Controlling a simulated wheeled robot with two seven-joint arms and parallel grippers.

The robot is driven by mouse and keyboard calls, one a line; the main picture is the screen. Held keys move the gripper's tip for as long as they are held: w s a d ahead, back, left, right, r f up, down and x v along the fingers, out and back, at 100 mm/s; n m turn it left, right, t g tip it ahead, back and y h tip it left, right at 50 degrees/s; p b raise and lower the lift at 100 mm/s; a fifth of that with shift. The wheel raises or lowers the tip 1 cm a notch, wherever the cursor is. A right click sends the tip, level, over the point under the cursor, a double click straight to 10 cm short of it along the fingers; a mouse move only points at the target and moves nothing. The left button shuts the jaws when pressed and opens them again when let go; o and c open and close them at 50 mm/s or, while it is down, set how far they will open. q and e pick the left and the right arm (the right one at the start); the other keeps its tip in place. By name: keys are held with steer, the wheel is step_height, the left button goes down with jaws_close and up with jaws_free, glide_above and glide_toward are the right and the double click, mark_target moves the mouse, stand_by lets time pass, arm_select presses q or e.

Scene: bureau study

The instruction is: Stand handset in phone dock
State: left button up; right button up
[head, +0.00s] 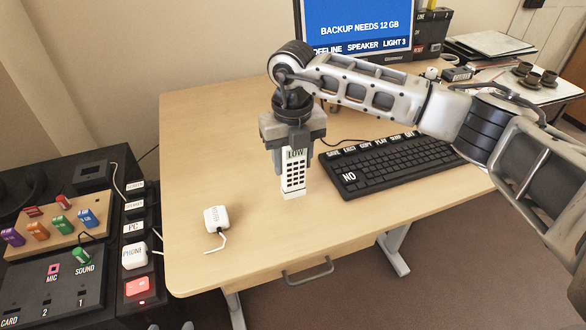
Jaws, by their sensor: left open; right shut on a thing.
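The handset (292,182) is white with dark keys and a small display reading LOW. It is upright in my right gripper (293,162), which comes down from above and is shut on its sides. The handset's lower end is just above or on the desk; I cannot tell which. A small white block with a cable (216,218) lies on the desk to the left; its label is too small to read surely. I cannot make out a phone dock for certain. My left gripper is out of view.
A black keyboard (385,166) lies right of the handset. A monitor (355,30) stands at the back. Black units with switches and coloured plugs (86,217) stand left of the desk (205,135). The desk's left and front areas are mostly clear.

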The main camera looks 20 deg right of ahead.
mark_target(293, 171)
steer(key=shift+w+d+f, duration=0.1)
steer(key=shift+w+f, duration=0.1)
steer(key=shift+f, duration=0.1)
step_height(293, 171, down, 2)
steer(key=shift+f, duration=0.5)
arm_select(q)
steer(key=shift+w+r, duration=0.15)
steer(key=shift+r, duration=0.15)
arm_select(e)
steer(key=shift+f, duration=0.2)
steer(key=o, duration=1.1)
steer(key=shift+o, duration=0.2)
steer(key=shift+r, duration=0.15)
